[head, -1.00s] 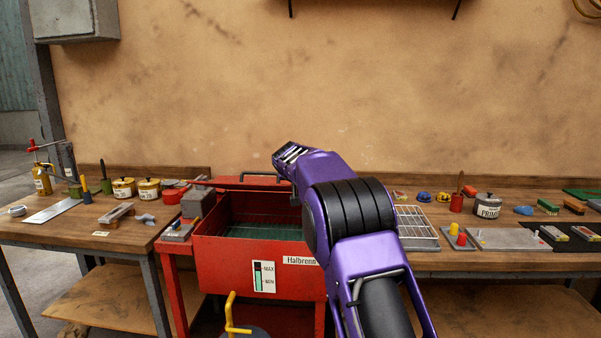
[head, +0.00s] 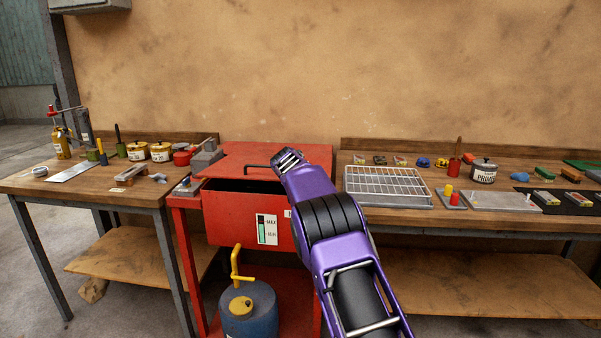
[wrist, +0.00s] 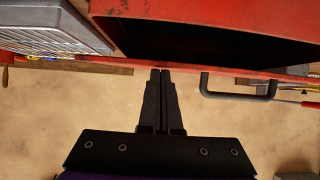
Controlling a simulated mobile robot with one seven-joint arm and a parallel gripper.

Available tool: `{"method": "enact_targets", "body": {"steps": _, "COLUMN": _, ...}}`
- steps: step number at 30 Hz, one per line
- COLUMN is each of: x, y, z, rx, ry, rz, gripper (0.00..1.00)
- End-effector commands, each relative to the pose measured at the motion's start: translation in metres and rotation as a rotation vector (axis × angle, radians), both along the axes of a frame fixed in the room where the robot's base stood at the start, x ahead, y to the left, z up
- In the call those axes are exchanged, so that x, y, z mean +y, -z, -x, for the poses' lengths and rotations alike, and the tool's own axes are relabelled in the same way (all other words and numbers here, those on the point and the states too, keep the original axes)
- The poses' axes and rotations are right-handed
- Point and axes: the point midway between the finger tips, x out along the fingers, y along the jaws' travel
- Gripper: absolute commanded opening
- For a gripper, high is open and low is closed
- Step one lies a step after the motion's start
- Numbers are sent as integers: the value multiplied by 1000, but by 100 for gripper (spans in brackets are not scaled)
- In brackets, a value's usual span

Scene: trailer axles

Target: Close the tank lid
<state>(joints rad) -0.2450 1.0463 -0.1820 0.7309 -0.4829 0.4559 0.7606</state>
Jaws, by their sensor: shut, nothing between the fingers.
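The red tank (head: 243,220) stands between the two workbenches, with a MAX/MIN gauge on its front. Its red lid (head: 270,157) is tilted down over the tank, with a dark gap between the lid's front edge and the tank rim. The lid's black handle (head: 262,168) is at the front edge. My gripper (head: 285,158) is at the lid's front edge, just right of the handle. In the wrist view my gripper (wrist: 161,72) is shut and empty, its fingertips at the lid edge (wrist: 190,74) beside the handle (wrist: 240,97). Whether they touch it is hard to tell.
A wire rack (head: 388,184) lies on the right bench, near a primer can (head: 483,171). Grey blocks (head: 206,158) sit at the tank's left. A blue drum (head: 248,310) with a yellow pump stands below. Cans and tools fill the left bench.

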Motion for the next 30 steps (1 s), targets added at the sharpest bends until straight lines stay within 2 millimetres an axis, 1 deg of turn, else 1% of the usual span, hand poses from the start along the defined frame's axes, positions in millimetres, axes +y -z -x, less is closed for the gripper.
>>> {"method": "enact_targets", "body": {"steps": 1, "x": 2, "y": 7, "z": -1, "rx": -1, "ry": -1, "rz": 0, "gripper": 0}}
{"method": "enact_targets", "body": {"steps": 4, "x": 4, "y": 15, "z": -2, "rx": 0, "ry": -1, "rz": 1, "gripper": 0}}
{"method": "enact_targets", "body": {"steps": 12, "x": 6, "y": 22, "z": -4, "rx": -1, "ry": -1, "rz": 0, "gripper": 0}}
{"method": "enact_targets", "body": {"steps": 25, "x": 6, "y": 22, "z": -4, "rx": -1, "ry": 0, "rz": 0, "gripper": 0}}
{"method": "enact_targets", "body": {"steps": 28, "x": 5, "y": 18, "z": -4, "rx": -1, "ry": -1, "rz": 0, "gripper": 0}}
{"method": "enact_targets", "body": {"steps": 30, "x": 3, "y": 11, "z": -3, "rx": -2, "ry": 1, "rz": 0, "gripper": 0}}
